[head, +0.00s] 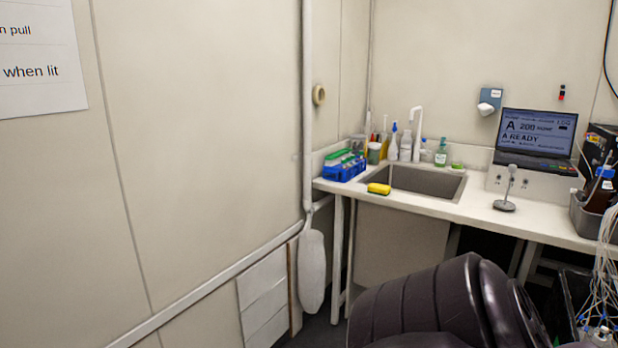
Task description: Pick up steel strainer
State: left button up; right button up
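I cannot make out a steel strainer for certain in the head view. A small grey metallic object with a round base and an upright stem (506,204) stands on the white counter (465,211), right of the sink. It is too small to tell what it is. The sink (425,181) has a steel basin, and most of its inside is hidden by the angle. Neither of my grippers shows.
A yellow sponge (379,189) lies at the counter's front edge. A blue caddy (343,170) sits left of the sink, with several bottles behind. A laptop-like display (537,138) stands at the right, near a grey bin (585,216) and loose cables. A dark ribbed shape blocks the lower right.

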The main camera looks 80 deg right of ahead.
aim_at(505, 205)
jog(key=z, duration=3.6)
jog(key=i+j+z, duration=0.15)
jog(key=z, duration=1)
jog(key=i+j+z, duration=0.1)
jog(key=j+z, duration=0.9)
jog(key=j, duration=0.6)
jog(key=j+z, duration=0.15)
jog(key=j, duration=0.7)
